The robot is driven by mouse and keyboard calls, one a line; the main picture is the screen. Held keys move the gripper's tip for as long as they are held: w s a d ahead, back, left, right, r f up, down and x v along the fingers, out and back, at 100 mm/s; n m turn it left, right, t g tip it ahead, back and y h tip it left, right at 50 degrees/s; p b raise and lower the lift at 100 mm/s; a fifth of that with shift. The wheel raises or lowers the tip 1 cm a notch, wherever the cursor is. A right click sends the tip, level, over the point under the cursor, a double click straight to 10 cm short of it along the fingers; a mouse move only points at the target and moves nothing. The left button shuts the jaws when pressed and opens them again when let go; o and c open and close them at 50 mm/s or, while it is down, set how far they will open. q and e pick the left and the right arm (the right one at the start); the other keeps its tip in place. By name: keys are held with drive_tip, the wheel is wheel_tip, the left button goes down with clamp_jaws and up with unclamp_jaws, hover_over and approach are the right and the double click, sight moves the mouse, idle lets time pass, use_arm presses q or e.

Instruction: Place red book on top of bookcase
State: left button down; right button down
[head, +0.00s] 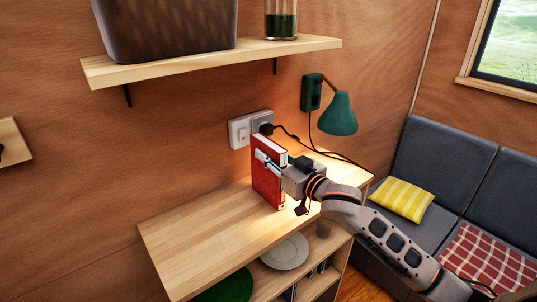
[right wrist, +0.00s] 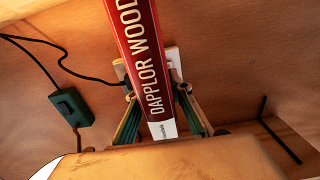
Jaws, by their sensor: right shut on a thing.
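The red book (head: 266,185) stands upright over the wooden top of the bookcase (head: 195,235), close to the wall. Its lower edge appears at the surface, but I cannot tell whether it touches. My right gripper (head: 268,160) is shut on the book, with the arm coming in from the right. In the right wrist view, the book's red spine (right wrist: 143,50) with pale lettering lies between the two fingers (right wrist: 160,105). My left gripper is not in view.
A green wall lamp (head: 338,115) and a socket with a plugged cable (head: 250,128) are near the book. A shelf (head: 200,65) with a dark basket (head: 165,25) and a jar (head: 281,20) hangs above. The bookcase top is clear left of the book. Plates (head: 285,252) sit below.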

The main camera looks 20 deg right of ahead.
sight(285, 165)
drive_tip(key=shift+r, duration=0.1)
drive_tip(key=c, duration=1.8)
unclamp_jaws()
drive_tip(key=shift+f, duration=0.2)
drive_tip(key=shift+s+r, duration=0.1)
drive_tip(key=b+v, duration=0.1)
drive_tip(key=v, duration=1.1)
